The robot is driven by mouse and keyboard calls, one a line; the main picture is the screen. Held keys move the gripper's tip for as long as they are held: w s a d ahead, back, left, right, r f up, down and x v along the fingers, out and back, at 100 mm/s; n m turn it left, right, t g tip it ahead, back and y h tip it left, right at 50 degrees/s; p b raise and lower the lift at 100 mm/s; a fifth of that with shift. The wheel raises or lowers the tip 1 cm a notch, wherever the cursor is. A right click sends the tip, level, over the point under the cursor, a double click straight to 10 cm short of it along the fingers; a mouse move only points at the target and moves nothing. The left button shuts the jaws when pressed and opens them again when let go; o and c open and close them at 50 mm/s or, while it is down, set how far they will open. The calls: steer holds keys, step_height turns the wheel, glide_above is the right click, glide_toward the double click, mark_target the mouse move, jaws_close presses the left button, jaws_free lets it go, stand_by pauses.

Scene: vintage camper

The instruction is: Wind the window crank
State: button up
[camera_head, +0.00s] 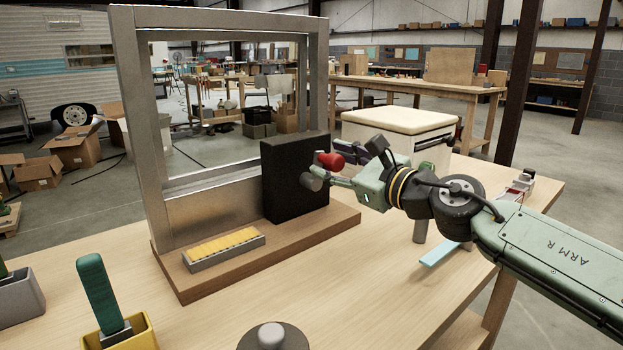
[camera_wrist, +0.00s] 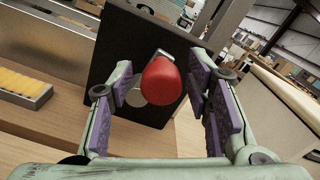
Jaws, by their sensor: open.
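The window crank has a red knob (camera_head: 330,160) and a grey hub (camera_head: 314,182) on the face of a black box (camera_head: 293,185). The box stands at the right of a metal window frame (camera_head: 155,130) on a wooden base. In the wrist view the red knob (camera_wrist: 162,80) shows between the two purple-padded fingers of my gripper (camera_wrist: 160,88), with gaps visible on both sides. My gripper is open. The hub (camera_wrist: 136,97) sits behind and left of the knob. The crank arm is mostly hidden behind the knob.
A grey tray with yellow blocks (camera_head: 223,248) lies on the base left of the box. A yellow holder with a green handle (camera_head: 100,295) and a dark round piece (camera_head: 272,338) are at the front. A light blue strip (camera_head: 440,252) lies under my arm.

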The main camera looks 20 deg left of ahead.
steer(key=shift+b+v, duration=0.5)
steer(key=shift+v, duration=2)
